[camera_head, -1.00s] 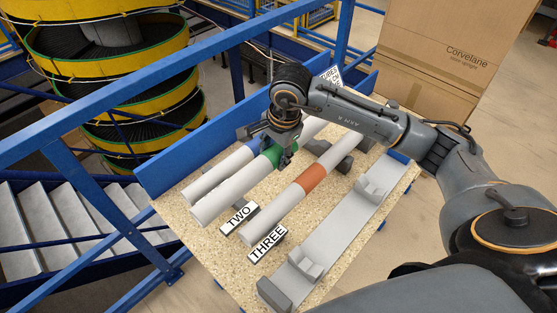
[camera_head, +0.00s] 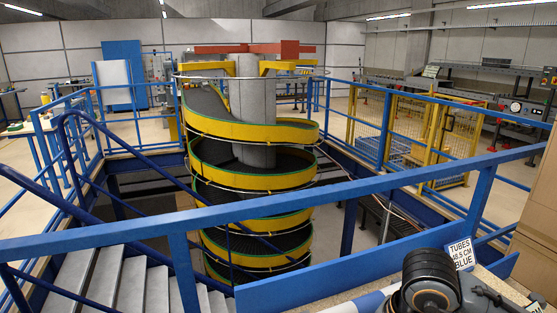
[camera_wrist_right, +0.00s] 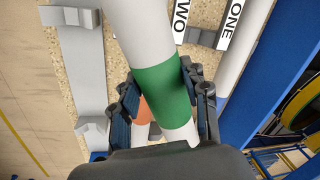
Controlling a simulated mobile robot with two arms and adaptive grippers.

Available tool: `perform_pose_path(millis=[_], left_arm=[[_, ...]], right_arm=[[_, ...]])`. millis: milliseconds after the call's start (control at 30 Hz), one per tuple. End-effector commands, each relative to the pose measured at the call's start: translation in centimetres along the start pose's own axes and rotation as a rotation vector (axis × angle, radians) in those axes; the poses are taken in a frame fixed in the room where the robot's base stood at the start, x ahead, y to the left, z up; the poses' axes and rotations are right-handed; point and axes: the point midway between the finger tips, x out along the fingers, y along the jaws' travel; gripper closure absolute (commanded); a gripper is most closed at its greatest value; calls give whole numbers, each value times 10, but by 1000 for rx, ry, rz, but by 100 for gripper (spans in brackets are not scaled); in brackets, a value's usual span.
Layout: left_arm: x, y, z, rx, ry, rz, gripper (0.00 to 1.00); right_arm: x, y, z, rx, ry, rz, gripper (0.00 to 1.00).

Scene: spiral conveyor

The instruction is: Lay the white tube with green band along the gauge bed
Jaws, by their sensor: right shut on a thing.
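The white tube with green band (camera_wrist_right: 162,82) runs down the middle of the right wrist view. My right gripper (camera_wrist_right: 168,106) has a finger on each side of the green band and is shut on it. The tube overlaps a tube with an orange band (camera_wrist_right: 143,111) behind it; its exact height above the board is unclear. The grey gauge bed (camera_wrist_right: 84,84), with upright blocks along it, lies at the left, apart from the tube, with nothing seen on it. In the head view only part of my right arm shows at the bottom right. My left gripper is out of view.
Another white tube (camera_wrist_right: 241,50) lies at the right by the blue board edge (camera_wrist_right: 262,95). Labels TWO (camera_wrist_right: 180,22) and ONE (camera_wrist_right: 232,22) stand near. In the head view, a blue rail (camera_head: 300,205) crosses before the spiral conveyor (camera_head: 250,160); a tube sign (camera_head: 462,253) stands bottom right.

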Motion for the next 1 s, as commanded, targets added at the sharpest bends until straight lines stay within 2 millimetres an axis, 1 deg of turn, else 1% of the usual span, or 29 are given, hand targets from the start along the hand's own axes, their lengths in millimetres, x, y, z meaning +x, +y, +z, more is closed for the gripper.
perform_pose_path(millis=[100, 200, 300, 400, 500, 600, 1000], left_arm=[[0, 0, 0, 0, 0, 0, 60], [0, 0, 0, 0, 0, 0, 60], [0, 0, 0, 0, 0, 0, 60], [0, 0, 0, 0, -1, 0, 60], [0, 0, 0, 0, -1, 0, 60], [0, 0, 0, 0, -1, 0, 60], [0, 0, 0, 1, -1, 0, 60]], right_arm=[[5, 13, 4, -229, -43, 5, 90], [7, 22, 7, -414, -78, -2, 90], [9, 28, 10, -564, -106, -13, 90], [10, 33, 13, -675, -126, -24, 90], [11, 36, 14, -743, -137, -32, 90], [11, 37, 15, -774, -142, -36, 90], [11, 37, 15, -777, -143, -36, 90]])
